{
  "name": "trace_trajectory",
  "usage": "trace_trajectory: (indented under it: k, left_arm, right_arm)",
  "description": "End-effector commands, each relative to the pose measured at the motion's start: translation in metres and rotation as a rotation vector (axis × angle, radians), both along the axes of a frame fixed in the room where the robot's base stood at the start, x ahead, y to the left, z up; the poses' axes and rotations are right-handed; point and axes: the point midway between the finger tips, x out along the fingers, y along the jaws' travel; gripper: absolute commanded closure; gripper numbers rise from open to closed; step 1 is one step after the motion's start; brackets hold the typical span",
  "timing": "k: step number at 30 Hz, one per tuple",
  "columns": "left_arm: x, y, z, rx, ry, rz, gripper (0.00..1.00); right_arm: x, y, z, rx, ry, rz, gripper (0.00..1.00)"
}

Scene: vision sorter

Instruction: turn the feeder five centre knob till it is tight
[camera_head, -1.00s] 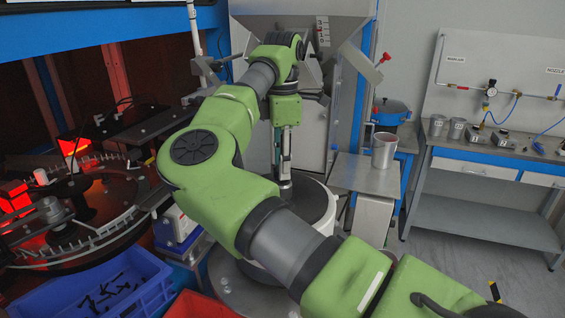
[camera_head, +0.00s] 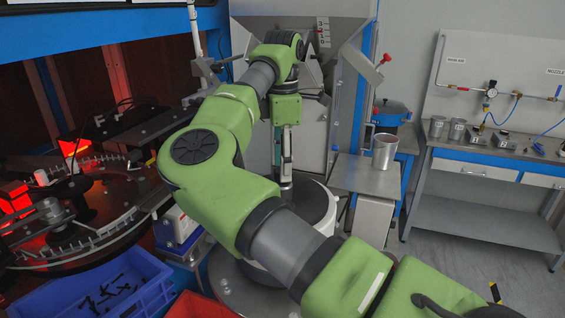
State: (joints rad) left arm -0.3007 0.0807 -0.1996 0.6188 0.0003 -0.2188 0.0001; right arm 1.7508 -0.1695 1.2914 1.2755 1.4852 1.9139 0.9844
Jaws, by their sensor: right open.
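My right arm reaches across the view from the lower right to the feeder in the middle. My right gripper (camera_head: 285,178) points straight down, open, over the feeder bowl (camera_head: 318,203), a round bowl with a white rim and dark inside. The centre knob cannot be made out; the gripper and my green arm cover the bowl's middle, so I cannot tell whether the fingers touch it. My left gripper is not in the picture.
A grey hopper (camera_head: 300,14) hangs above the bowl. A metal cup (camera_head: 384,151) stands on a small steel table (camera_head: 350,178) to the right. A blue crate (camera_head: 150,292) with black parts and a red bin (camera_head: 200,305) sit in front. A glass-disc sorter (camera_head: 125,195) is at left.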

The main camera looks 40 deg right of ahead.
Motion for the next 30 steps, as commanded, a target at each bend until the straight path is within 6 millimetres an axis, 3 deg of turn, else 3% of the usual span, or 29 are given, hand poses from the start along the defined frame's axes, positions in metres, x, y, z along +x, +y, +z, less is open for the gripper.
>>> trace_trajectory:
  k: [5, 16, 22, 30]
  left_arm:
    - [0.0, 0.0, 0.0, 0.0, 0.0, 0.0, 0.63]
    - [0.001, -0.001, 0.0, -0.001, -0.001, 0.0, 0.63]
    - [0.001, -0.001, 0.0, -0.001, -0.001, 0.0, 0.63]
    - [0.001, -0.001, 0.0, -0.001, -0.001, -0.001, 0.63]
  right_arm:
    - [0.0, -0.001, 0.025, -0.001, -0.004, 0.001, 0.55]
    - [0.001, 0.0, 0.1, -0.002, -0.007, 0.003, 0.55]
    - [0.001, 0.0, 0.117, -0.003, -0.004, 0.002, 0.55]
    - [0.0, 0.0, 0.119, -0.003, -0.003, 0.0, 0.55]
